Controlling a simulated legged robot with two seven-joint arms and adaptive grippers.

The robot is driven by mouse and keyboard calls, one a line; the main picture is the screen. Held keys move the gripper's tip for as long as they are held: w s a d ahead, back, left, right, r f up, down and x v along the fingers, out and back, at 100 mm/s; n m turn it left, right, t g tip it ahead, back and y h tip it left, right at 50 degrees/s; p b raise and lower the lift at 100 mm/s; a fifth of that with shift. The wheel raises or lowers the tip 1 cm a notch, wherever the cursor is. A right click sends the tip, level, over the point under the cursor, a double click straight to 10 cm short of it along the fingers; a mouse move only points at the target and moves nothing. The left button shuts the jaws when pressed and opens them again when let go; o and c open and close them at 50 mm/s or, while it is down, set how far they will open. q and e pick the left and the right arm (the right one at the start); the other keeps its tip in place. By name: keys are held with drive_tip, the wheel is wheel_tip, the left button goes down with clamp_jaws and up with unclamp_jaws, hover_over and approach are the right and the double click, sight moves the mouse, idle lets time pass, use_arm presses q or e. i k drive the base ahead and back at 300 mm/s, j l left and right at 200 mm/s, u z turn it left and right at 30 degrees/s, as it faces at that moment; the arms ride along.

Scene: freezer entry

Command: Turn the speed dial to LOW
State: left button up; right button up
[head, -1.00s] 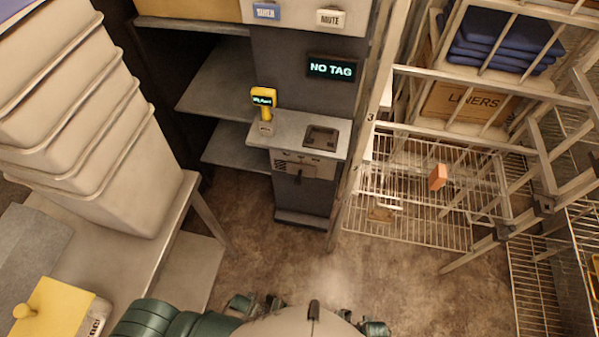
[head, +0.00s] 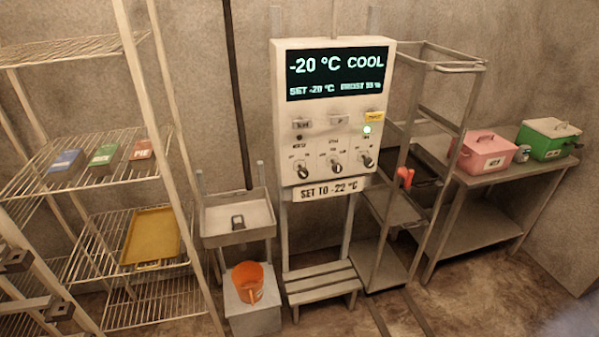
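A white control panel (head: 333,115) stands against the back wall in the middle of the head view. Its dark screen (head: 338,73) reads -20 °C COOL, with SET -20 °C below. Three dials sit in a row low on the panel: a left dial (head: 302,171), a middle dial (head: 335,168) and a right dial (head: 367,161). Their labels are too small to read surely, so I cannot tell which is the speed dial or where each points. Neither of my grippers is in view.
A sign (head: 323,193) under the panel reads SET TO -22 °C. A slatted step (head: 321,283) stands below it. An orange bucket (head: 248,281) and a wire rack (head: 100,190) are left; a metal rack (head: 398,212) and a table (head: 470,240) with coolers are right.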

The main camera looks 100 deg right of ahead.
sight(336, 167)
drive_tip(key=z, duration=3.65)
